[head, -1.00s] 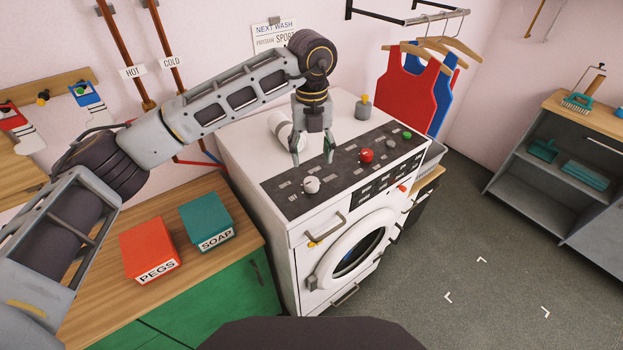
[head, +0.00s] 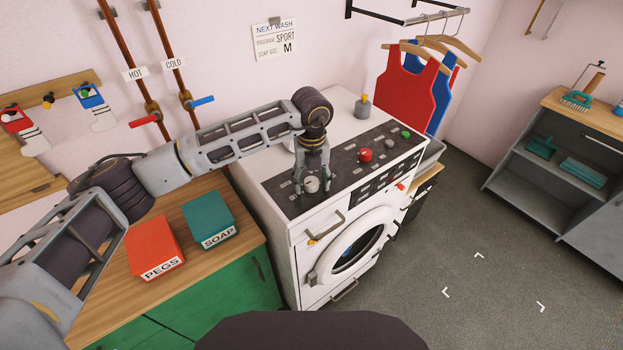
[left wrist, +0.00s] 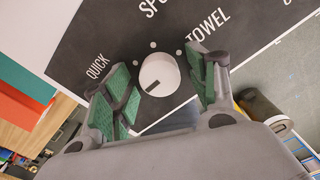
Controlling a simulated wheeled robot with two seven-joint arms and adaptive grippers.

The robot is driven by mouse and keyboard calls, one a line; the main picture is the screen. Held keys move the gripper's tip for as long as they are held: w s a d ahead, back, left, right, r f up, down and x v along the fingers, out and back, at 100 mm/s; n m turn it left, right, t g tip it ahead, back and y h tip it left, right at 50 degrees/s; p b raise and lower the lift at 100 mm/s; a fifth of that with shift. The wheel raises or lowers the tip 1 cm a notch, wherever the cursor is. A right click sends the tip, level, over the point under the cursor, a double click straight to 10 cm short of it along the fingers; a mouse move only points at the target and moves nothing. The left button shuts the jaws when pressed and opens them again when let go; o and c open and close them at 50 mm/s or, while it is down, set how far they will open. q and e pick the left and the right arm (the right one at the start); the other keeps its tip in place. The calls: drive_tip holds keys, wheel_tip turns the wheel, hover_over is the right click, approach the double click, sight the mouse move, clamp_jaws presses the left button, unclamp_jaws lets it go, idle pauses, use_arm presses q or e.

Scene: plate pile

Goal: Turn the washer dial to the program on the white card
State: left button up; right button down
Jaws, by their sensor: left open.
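The white card (head: 274,40) on the wall reads NEXT WASH, PROGRAM SPORT, SOAP SIZE M. The white washer (head: 296,235) has a dark top panel with a pale round dial (head: 312,185) at its left end. My left gripper (head: 312,182) is open over this dial. In the left wrist view the dial (left wrist: 159,73) sits between the green-padded fingers, with gaps visible on both sides. Its dark mark points to the lower left of that picture. QUICK, a cut-off SPO and TOWEL are printed around it. My right gripper is not in view.
A red knob (head: 365,155) and a green button (head: 405,134) are farther right on the panel. A grey knobbed object (head: 363,106) stands at the back of the washer top. PEGS (head: 155,247) and SOAP (head: 209,219) boxes are on the counter at left.

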use_arm(q)
drive_tip(key=shift+c, duration=0.3)
drive_tip(key=c, duration=0.9)
drive_tip(key=shift+c, duration=0.2)
